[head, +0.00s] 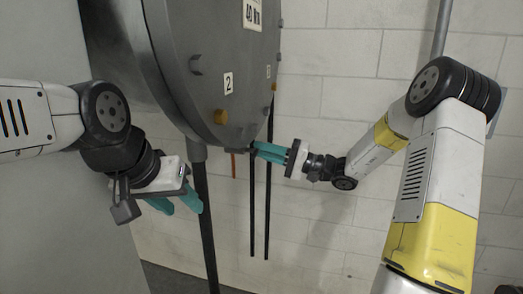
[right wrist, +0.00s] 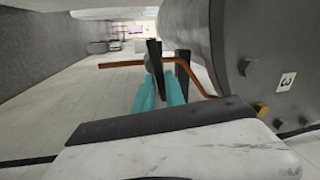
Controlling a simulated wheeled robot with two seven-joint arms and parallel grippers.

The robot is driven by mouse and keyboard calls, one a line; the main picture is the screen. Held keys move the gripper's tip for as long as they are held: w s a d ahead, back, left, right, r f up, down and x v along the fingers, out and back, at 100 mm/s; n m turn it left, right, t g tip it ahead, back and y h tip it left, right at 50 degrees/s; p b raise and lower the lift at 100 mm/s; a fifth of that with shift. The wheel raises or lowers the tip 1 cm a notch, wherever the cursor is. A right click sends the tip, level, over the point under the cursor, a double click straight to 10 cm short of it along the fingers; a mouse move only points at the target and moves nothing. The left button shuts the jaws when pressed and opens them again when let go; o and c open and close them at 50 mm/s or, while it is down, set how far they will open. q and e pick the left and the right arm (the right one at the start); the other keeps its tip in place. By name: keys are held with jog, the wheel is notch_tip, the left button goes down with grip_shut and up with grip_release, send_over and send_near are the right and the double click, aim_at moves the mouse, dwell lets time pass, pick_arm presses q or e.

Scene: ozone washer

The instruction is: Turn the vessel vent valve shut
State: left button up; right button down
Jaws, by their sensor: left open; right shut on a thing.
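The grey vessel (head: 205,60) hangs at upper centre in the head view and fills the right side of the right wrist view (right wrist: 235,35). A thin copper-coloured tube (right wrist: 122,65) runs beside it and shows below the vessel (head: 233,165). My right gripper (head: 258,151) has its teal fingers shut on a small part at the vessel's lower edge, by the tube. This appears to be the vent valve, mostly hidden by the fingertips; its angle cannot be told. In the right wrist view the fingers (right wrist: 162,78) reach the tube. My left gripper (head: 182,206) is open and empty, left of the vessel leg.
Dark vertical bars (head: 267,205) and a thicker vessel leg (head: 206,225) stand below the vessel. Yellow fittings (head: 220,117) and bolts stick out of its face. A pale block wall (head: 335,100) is behind.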

jog(key=shift+f+m+t, duration=0.1)
jog(key=shift+m+t, duration=0.2)
jog(key=shift+m, duration=1)
jog(key=c, duration=1.4)
grip_release()
jog(key=shift+c, duration=0.2)
jog(key=v, duration=0.7)
jog(key=shift+s+d, duration=0.15)
jog(key=shift+d, duration=0.25)
jog(key=shift+d+f, duration=0.1)
